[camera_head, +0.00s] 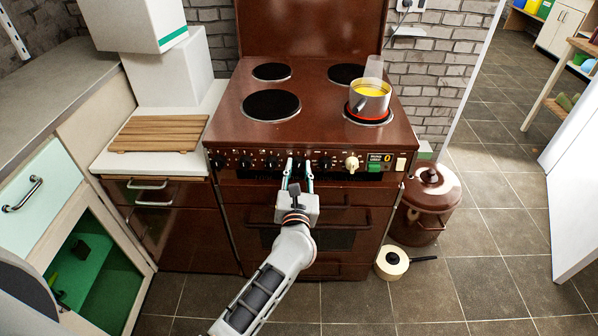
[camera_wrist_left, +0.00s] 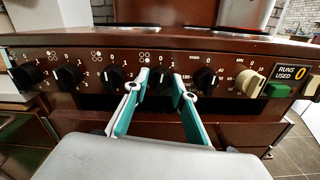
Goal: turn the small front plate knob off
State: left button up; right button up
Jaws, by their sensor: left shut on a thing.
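The brown stove (camera_head: 300,125) has a row of black knobs along its front panel. My left gripper (camera_head: 298,172) reaches up to this panel, shut with its two fingers on the sides of one black knob (camera_wrist_left: 158,80). A plate symbol is printed above that knob, but it is too small to tell which plate it marks. The front right plate (camera_head: 369,117) glows red under a see-through pot (camera_head: 369,98) with yellow contents. The held knob's pointer is hard to read. My right gripper is out of view.
Other black knobs (camera_wrist_left: 68,76) (camera_wrist_left: 205,81) sit close on both sides of the fingers. A beige knob (camera_wrist_left: 250,83) and a green button (camera_wrist_left: 277,91) are further right. A brown lidded bin (camera_head: 430,200) and a small cream pan (camera_head: 391,262) stand on the floor.

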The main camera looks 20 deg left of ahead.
pick_arm(q)
jog(key=shift+f+n+b, duration=0.2)
jog(key=shift+n+b, duration=0.1)
jog(key=shift+n, duration=0.3)
jog(key=shift+r+n, duration=0.1)
jog(key=shift+n, duration=0.3)
jog(key=shift+r, duration=0.1)
jog(key=o, duration=1.1)
